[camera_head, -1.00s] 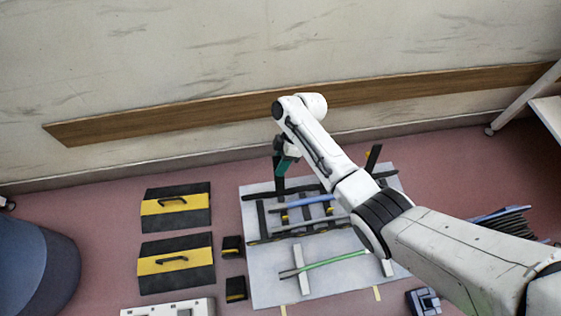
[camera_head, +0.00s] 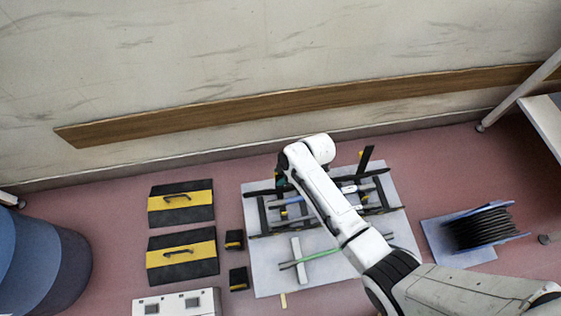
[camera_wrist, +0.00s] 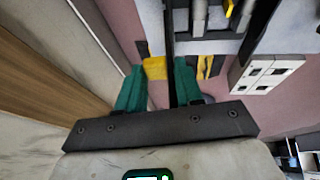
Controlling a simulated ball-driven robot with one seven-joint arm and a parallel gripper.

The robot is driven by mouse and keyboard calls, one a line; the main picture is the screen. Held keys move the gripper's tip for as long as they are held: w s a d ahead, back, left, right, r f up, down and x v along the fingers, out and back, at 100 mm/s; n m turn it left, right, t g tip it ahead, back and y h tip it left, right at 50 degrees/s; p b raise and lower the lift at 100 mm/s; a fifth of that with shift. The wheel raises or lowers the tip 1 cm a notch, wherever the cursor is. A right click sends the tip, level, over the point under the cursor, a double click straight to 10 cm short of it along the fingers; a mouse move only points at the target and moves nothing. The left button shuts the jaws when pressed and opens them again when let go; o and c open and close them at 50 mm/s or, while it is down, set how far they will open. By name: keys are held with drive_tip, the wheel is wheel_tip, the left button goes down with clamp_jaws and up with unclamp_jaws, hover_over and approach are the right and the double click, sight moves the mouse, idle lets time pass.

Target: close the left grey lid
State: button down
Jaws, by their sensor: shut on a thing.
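On the light grey board stands a dark rack, and at its left a dark grey flap (camera_head: 260,192), taken as the left lid, lies low and nearly flat. My gripper (camera_head: 282,184) is at this flap's right end, partly hidden behind my arm. In the wrist view my two teal fingers (camera_wrist: 157,80) close about a yellow grip (camera_wrist: 154,67) beside a long dark edge (camera_wrist: 168,30); the exact contact is hard to see. A second dark flap (camera_head: 366,158) with a yellow piece stands upright at the rack's right.
The grey board (camera_head: 275,280) carries bars and a green rod (camera_head: 322,253). Left lie two black-yellow plates (camera_head: 181,203) with handles and small black-yellow blocks (camera_head: 234,240). A cable reel (camera_head: 480,230) is at right. A wall with a wooden rail (camera_head: 300,105) runs behind.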

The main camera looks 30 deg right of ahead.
drive_tip(key=s+a+f+n+t+h+b, duration=0.1)
drive_tip(key=s+a+f+t+b, duration=0.2)
drive_tip(key=s+t, duration=0.3)
drive_tip(key=s+f, duration=0.1)
drive_tip(key=s, duration=0.1)
drive_tip(key=shift+s+f+t, duration=0.3)
drive_tip(key=shift+n+b, duration=0.3)
idle(0.6)
drive_tip(key=c, duration=1)
unclamp_jaws()
drive_tip(key=shift+a, duration=0.1)
drive_tip(key=shift+o, duration=0.6)
drive_tip(key=shift+w, duration=0.1)
drive_tip(key=shift+w+r, duration=0.1)
drive_tip(key=shift+w+d+r+h, duration=0.1)
drive_tip(key=shift+d+r+h, duration=0.1)
drive_tip(key=shift+d+h, duration=0.1)
